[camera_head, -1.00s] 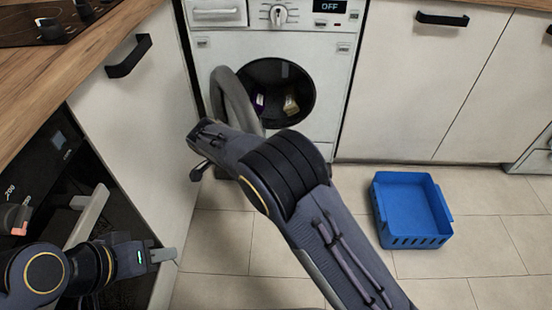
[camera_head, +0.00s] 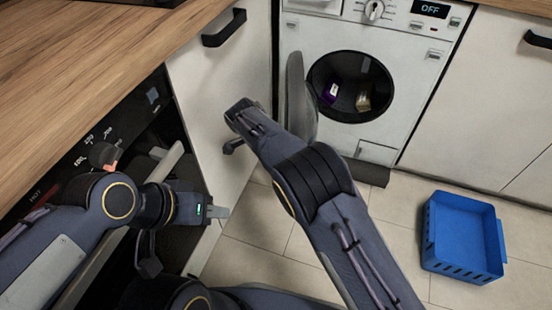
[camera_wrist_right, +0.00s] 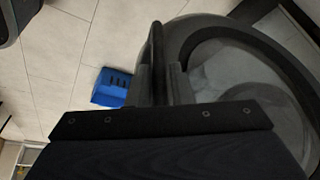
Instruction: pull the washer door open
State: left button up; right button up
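The washer (camera_head: 400,62) is at top centre in the head view. Its round opening is uncovered, with a purple and a tan item inside. The grey washer door (camera_head: 298,98) stands swung out at the left of the opening, seen nearly edge-on. In the right wrist view the door's ring (camera_wrist_right: 190,38) and glass fill the right side. My right gripper (camera_wrist_right: 160,82) has a finger on each side of a dark bar at the door's edge and looks shut on it. My left gripper (camera_head: 217,211) is empty, by the oven, seen side-on.
A blue crate (camera_head: 462,238) stands on the tiled floor at right. A white cabinet (camera_head: 220,90) with a black handle is left of the washer. The oven (camera_head: 120,140) and wooden worktop (camera_head: 70,60) are at left, close to my left arm.

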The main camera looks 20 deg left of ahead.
jog(key=o, duration=0.3)
jog(key=p+v, duration=0.2)
jog(key=v, duration=0.5)
jog(key=shift+s+a+r+p, duration=0.1)
jog(key=shift+a+r+p, duration=0.05)
jog(key=shift+r+p, duration=0.2)
